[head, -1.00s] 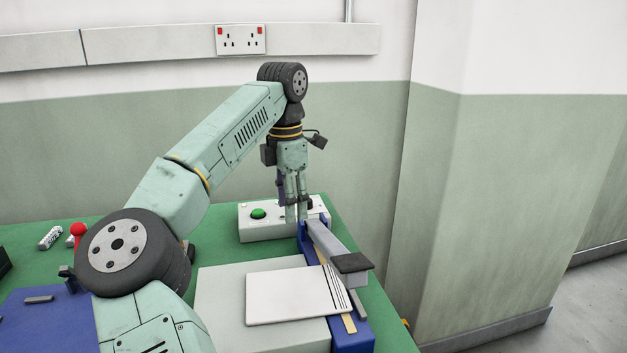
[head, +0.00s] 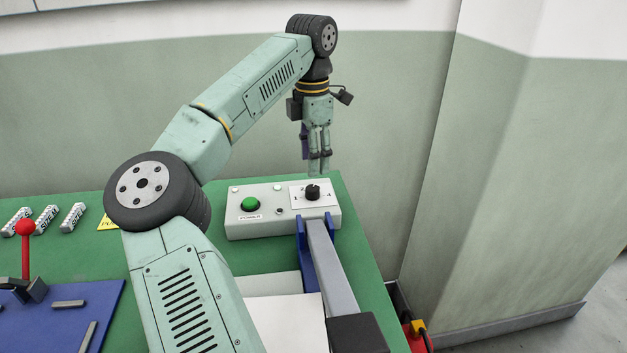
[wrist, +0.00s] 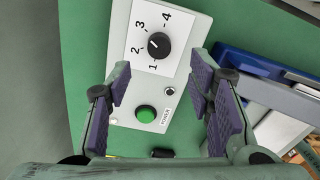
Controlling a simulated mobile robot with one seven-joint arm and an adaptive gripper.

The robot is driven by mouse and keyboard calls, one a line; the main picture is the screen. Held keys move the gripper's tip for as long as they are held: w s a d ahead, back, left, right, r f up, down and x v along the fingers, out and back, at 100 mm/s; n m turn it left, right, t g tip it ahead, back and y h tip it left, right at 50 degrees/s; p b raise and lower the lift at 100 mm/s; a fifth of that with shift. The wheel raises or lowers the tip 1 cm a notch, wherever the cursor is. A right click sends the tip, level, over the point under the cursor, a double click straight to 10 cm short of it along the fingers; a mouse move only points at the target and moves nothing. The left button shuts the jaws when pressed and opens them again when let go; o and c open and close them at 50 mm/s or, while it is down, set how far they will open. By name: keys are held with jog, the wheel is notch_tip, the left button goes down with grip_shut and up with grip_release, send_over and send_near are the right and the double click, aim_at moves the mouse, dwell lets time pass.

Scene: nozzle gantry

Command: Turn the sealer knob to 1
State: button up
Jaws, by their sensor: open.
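The sealer knob (head: 312,192) is a black round knob on a white label plate on the light grey control box (head: 275,222). In the wrist view the knob (wrist: 159,46) shows with the numbers 1 to 4 around it. A small pale mark is on the knob, but I cannot tell surely which number it points to. My gripper (head: 318,172) points down above the knob, apart from it. In the wrist view its purple-padded fingers (wrist: 159,80) stand wide apart with nothing between them.
A green power button (head: 250,204) sits left of the knob. The sealer's grey arm (head: 332,268) and blue base lie in front of the box. A red-knobbed lever (head: 25,228) stands on a blue board at the left. The wall is behind the table.

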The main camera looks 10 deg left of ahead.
aim_at(312, 187)
notch_tip(312, 187, down, 8)
jog(key=shift+r+p, duration=0.15)
jog(key=shift+p, duration=0.6)
jog(key=shift+c, duration=0.3)
grip_shut()
